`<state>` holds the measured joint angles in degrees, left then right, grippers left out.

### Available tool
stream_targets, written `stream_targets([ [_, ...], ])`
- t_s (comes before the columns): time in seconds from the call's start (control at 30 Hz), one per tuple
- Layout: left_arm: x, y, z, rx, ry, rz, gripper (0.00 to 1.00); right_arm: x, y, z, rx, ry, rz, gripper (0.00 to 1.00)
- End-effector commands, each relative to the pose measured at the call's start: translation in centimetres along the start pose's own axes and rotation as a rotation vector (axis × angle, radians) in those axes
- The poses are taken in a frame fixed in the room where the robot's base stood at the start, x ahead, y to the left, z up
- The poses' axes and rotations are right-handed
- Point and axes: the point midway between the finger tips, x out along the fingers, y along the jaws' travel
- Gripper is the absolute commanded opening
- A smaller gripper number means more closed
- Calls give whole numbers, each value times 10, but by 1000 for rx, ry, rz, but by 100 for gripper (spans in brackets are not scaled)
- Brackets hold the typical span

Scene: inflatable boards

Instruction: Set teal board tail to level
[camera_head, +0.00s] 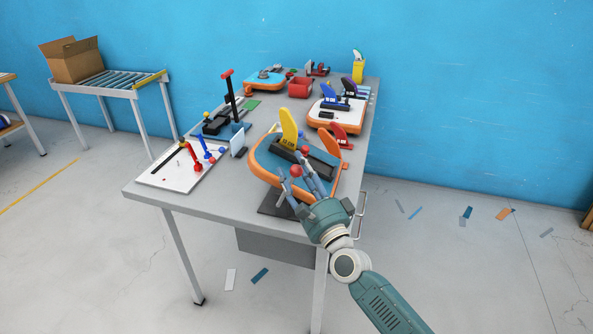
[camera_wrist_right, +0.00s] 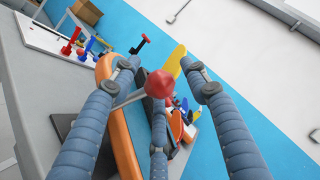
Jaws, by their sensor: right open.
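The nearest board (camera_head: 259,166) has a teal top and an orange rim, and sits over a dark plate (camera_head: 272,203) at the table's near end. It carries a yellow fin (camera_head: 289,127), an orange fin (camera_head: 327,138) and a dark block. I cannot tell whether its tail is level. A red ball knob (camera_head: 296,171) on a thin metal rod stands at its near end. My right gripper (camera_head: 301,174) is open around the knob. In the right wrist view the knob (camera_wrist_right: 160,84) lies between the spread fingers; contact is unclear. My left gripper is out of view.
A white panel (camera_head: 170,177) with red and blue levers lies on the left of the table. A white-topped board (camera_head: 327,119) with blue fins and a red piece (camera_head: 341,137) stand behind. Another teal-topped board (camera_head: 262,78) is at the far end.

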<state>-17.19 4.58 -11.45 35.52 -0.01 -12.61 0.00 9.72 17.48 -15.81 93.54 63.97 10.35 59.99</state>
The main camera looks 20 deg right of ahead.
Motion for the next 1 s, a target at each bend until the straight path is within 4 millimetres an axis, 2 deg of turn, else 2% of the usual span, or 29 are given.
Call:
stream_targets([
  [0.07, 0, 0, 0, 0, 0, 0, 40, 0, 0, 0, 0, 0, 0, 45],
  [0.2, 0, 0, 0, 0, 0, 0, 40, 0, 0, 0, 0, 0, 0, 17],
  [0.3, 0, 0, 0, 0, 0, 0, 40, 0, 0, 0, 0, 0, 0, 0],
  [0.53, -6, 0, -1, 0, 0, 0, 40, 1, -2, 1, -5, 1, 7, 0],
  [0.83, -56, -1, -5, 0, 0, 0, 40, 18, -5, 18, -87, 1, 93, 0],
  [1.0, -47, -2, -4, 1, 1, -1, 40, 35, 10, 36, -91, -1, 95, 0],
])
